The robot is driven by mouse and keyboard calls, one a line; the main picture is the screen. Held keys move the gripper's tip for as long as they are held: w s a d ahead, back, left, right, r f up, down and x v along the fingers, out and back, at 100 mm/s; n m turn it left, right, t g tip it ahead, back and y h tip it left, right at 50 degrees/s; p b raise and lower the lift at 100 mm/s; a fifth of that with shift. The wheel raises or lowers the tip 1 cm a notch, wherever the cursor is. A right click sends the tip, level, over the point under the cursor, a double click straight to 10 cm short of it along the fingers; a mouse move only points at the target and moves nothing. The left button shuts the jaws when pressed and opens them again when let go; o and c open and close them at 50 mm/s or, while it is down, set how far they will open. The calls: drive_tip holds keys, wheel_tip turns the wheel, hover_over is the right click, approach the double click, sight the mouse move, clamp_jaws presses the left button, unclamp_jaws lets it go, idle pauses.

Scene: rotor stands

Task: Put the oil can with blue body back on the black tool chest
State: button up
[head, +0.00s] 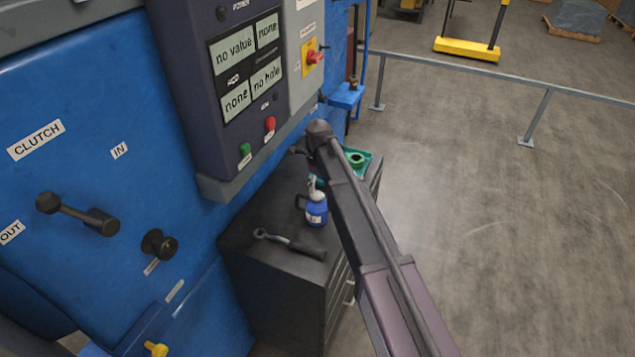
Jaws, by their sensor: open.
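The oil can with blue body (316,211) stands upright on the black tool chest (266,222). It has a white label, a dark handle on its left and a pale top with a teal part. My arm reaches in from the lower right. My gripper (299,151) is at its far end, beyond the can and above the back of the chest. It is open and apart from the can. Only a small dark part of it shows; the fingertips are mostly hidden by my arm.
A ratchet-like tool (290,243) lies on the chest's front part. A green tray (358,160) sits at its back right, partly behind my arm. The blue machine (120,90) with a control panel (245,75) borders the chest on the left. Open floor lies right, before a grey rail (480,84).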

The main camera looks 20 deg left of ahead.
drive_tip(key=shift+d+r+p, duration=0.1)
drive_tip(key=shift+r+p, duration=2.45)
drive_tip(key=shift+r, duration=0.3)
drive_tip(key=s+d+n, duration=0.3)
drive_tip(key=d+n, duration=0.2)
drive_tip(key=d, duration=0.8)
drive_tip(key=s+d+n, duration=0.2)
drive_tip(key=d+n, duration=0.2)
drive_tip(key=d, duration=0.8)
drive_tip(key=s+d+n, duration=0.5)
drive_tip(key=s+d, duration=0.1)
drive_tip(key=d, duration=0.3)
drive_tip(key=s+d+n, duration=0.4)
drive_tip(key=s+d, duration=0.1)
drive_tip(key=d, duration=0.4)
drive_tip(key=shift+s+n, duration=0.4)
drive_tip(key=shift+d, duration=0.1)
wheel_tip(320, 180, down, 15)
drive_tip(key=b, duration=1.4)
drive_tip(key=shift+r+b, duration=0.15)
drive_tip(key=shift+b, duration=0.15)
